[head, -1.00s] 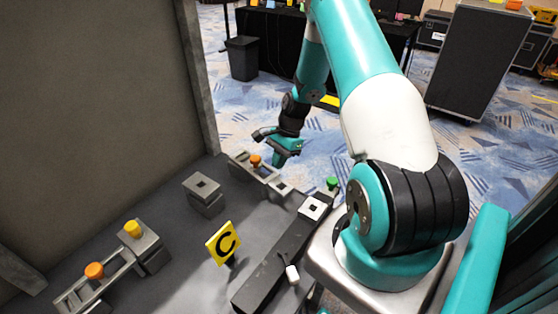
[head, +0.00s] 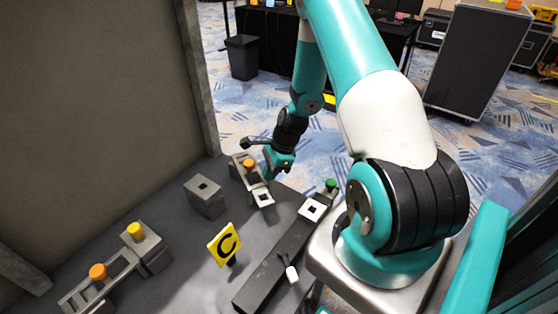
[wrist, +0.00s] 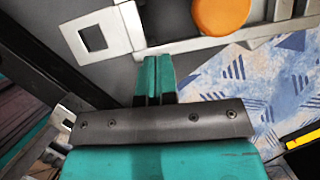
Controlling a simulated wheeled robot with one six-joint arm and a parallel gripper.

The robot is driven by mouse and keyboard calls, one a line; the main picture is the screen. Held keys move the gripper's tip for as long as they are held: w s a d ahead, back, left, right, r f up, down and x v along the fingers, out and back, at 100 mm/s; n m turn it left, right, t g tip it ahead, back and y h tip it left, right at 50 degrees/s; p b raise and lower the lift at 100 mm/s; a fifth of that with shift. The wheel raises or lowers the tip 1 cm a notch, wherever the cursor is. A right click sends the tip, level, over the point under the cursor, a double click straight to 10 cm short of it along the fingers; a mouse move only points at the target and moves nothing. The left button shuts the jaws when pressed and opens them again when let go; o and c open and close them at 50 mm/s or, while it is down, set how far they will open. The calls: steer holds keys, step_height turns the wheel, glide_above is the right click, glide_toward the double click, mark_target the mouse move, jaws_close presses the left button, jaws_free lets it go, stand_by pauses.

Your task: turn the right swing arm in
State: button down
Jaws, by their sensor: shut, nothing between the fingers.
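The right swing arm (head: 257,184) is a grey bar with an orange knob (head: 249,165) and a plate with a square hole at its near end (head: 263,199). The plate points toward the front, between the grey block and the dark beam. In the wrist view the swing arm (wrist: 122,25) runs just beyond the fingertips, with the orange knob at the top. My gripper (head: 268,176) is at the right side of the bar, fingers pointing down. Its two teal fingers (wrist: 153,76) are together and empty. They look close against the bar; contact is not certain.
A grey block with a hole (head: 204,197) stands left of the swing arm. A dark beam (head: 275,262) with a green knob (head: 330,185) lies to the right. Another arm with an orange knob (head: 98,272) is front left.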

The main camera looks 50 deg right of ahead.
mark_target(252, 186)
steer(key=a+m, duration=0.2)
steer(key=w+a+m+t+h, duration=0.1)
steer(key=a, duration=0.1)
steer(key=a+m+p, duration=0.1)
steer(key=a+m, duration=0.1)
steer(key=shift+w+m+t, duration=0.2)
steer(key=shift+m+t, duration=0.1)
steer(key=shift+w+a, duration=0.8)
steer(key=shift+a, duration=0.25)
steer(key=shift+w+a, duration=1.05)
steer(key=shift+w, duration=0.3)
steer(key=shift+w, duration=0.1)
steer(key=shift+s+a+p, duration=0.1)
steer(key=shift+s+p, duration=0.25)
steer(key=shift+s, duration=0.2)
steer(key=s, duration=0.3)
steer(key=shift+s+d+r, duration=0.1)
steer(key=shift+s+d, duration=0.05)
steer(key=shift+d, duration=0.1)
steer(key=s+r, duration=0.3)
steer(key=r, duration=0.6)
steer(key=shift+s+d+b, duration=0.2)
steer(key=shift+d+b, duration=0.15)
